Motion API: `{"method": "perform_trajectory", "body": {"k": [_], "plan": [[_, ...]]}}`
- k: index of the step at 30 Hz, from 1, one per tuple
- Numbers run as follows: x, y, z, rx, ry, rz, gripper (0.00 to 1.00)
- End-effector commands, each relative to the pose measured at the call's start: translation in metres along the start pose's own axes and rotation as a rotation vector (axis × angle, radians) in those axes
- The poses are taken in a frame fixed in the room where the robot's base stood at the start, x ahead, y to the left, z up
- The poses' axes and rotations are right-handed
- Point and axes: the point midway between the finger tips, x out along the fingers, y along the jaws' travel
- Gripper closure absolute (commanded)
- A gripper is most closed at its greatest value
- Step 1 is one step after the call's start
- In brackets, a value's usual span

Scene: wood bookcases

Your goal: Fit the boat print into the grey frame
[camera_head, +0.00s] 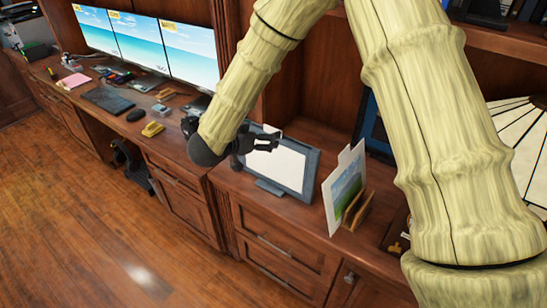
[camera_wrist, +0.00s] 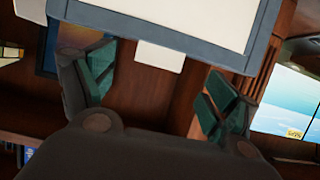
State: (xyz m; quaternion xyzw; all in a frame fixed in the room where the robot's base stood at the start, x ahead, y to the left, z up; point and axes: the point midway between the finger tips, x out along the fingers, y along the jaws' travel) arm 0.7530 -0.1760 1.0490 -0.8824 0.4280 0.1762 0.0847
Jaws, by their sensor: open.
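The grey frame (camera_head: 312,172) stands leaning back on the counter, with a plain pale panel (camera_head: 279,163) inside it; no boat shows there. In the wrist view, the frame's grey rim (camera_wrist: 150,27) crosses the top. A white tab (camera_wrist: 160,56) sticks out past that rim, and it also shows at the frame's top in the head view (camera_head: 269,129). My gripper (camera_head: 258,142) is open at the frame's top edge. In the wrist view its fingers (camera_wrist: 158,70) are spread on either side of the tab, apart from it. I see no boat image clearly.
A tabbed print of green land and sky (camera_head: 344,186) stands in a wooden holder (camera_head: 358,210) right of the frame. A dark blue picture (camera_head: 374,128) leans behind. Monitors (camera_head: 188,52) and a yellow object (camera_head: 152,129) lie left. A fan-shaped lamp shade (camera_head: 520,140) is far right.

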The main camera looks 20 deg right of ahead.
Motion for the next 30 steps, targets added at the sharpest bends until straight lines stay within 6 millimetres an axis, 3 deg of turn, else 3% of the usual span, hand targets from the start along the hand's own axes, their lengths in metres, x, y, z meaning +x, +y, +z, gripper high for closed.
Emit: {"method": "perform_trajectory", "body": {"k": [8,16,24,26,30], "plan": [[0.018,0.001,-0.004,0.001,-0.002,0.003,0.12],[0.053,0.001,-0.007,0.002,-0.001,0.005,0.12],[0.059,0.001,-0.005,0.001,0.0,0.002,0.12],[0.059,0.001,-0.005,0.001,0.0,0.003,0.2],[0.059,0.001,-0.005,0.001,0.0,0.003,0.45]]}}
